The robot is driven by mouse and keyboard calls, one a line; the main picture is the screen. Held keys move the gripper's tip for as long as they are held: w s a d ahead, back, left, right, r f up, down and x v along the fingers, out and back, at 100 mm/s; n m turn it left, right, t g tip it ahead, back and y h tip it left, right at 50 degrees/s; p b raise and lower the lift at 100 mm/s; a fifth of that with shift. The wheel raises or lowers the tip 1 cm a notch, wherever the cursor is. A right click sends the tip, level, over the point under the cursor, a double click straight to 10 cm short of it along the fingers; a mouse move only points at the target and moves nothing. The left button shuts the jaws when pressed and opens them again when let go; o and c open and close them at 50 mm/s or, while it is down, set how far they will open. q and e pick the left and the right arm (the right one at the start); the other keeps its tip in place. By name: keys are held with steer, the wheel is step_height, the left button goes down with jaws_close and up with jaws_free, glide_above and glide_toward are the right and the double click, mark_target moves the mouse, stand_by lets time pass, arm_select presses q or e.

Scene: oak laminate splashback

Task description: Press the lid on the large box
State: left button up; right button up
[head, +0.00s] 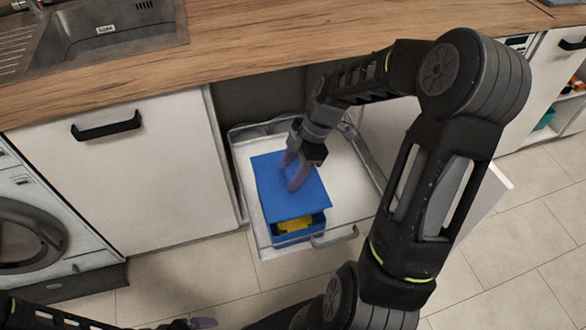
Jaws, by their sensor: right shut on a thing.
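The large box (306,233) is blue and stands in the pulled-out drawer. Its front part shows below the lid, with something yellow (295,224) inside. The flat blue lid (280,206) lies over most of the box, with a gap at the front edge where the yellow shows. The lid looks tilted or raised there; its far edge contact is hard to judge. My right gripper (293,174) points down at the lid's middle and is shut on the lid. My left gripper (203,323) shows only a fingertip at the bottom edge; its jaws cannot be made out.
The open drawer (251,207) has raised walls and a front handle (334,238). The wooden worktop (240,62) overhangs its back. A closed white cabinet front (120,175) is on the left, a washing machine (30,235) beyond. The tiled floor in front is open.

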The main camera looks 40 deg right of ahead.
steer(key=shift+s+a+r, duration=0.15)
step_height(320, 180, down, 7)
steer(key=b, duration=0.5)
steer(key=shift+r, duration=0.15)
steer(key=shift+f+b, duration=0.5)
steer(key=shift+f, duration=0.1)
stand_by(2.9)
stand_by(0.4)
steer(key=o, duration=1.4)
steer(key=shift+o, duration=0.6)
steer(key=o, duration=0.4)
steer(key=shift+c, duration=0.2)
